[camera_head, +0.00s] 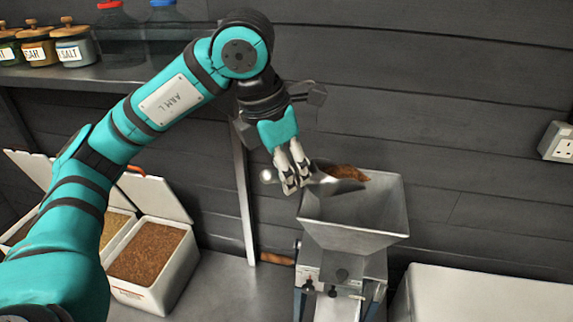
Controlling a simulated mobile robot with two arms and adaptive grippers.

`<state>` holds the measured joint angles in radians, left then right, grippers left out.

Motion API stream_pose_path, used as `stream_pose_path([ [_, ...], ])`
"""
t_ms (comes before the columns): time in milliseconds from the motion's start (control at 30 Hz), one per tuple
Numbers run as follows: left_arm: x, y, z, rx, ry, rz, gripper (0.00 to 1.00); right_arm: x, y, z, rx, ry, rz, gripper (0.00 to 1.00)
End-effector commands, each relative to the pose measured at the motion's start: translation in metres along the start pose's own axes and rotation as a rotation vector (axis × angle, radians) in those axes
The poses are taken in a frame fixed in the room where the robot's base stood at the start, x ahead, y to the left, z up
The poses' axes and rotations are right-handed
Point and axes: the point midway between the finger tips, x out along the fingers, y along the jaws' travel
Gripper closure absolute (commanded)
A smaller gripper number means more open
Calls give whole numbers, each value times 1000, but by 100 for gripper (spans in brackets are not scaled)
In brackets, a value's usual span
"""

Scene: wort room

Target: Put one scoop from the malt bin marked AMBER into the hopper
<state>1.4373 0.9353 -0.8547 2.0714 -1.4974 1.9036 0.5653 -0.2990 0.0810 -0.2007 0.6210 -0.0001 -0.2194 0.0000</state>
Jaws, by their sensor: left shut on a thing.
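My left gripper (291,171) is shut on a metal scoop (322,185), with its fingers around the handle part. The scoop holds a heap of brown malt (343,172) and is about level. It is above the left rim of the grey metal hopper (365,212), with its mouth over the opening. The hopper's visible inside walls are bare. A white open bin (172,272) of brown malt stands at the lower left, and another bin beside it holds paler grain (113,226). I cannot read any AMBER mark. My right gripper is not in view.
A pale box (480,295) stands right of the hopper. A wall socket (557,143) is at the right. Bare counter (235,292) lies between the bins and the hopper.

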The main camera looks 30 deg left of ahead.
Motion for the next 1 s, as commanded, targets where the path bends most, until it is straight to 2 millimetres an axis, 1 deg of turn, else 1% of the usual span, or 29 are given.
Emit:
stream_pose_path([
  [33,-5,0,3,1,8,-1,100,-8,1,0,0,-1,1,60],
  [533,-18,0,13,-1,95,-4,100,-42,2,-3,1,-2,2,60],
  [1000,-26,0,30,-4,203,-9,100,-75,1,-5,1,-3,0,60],
])
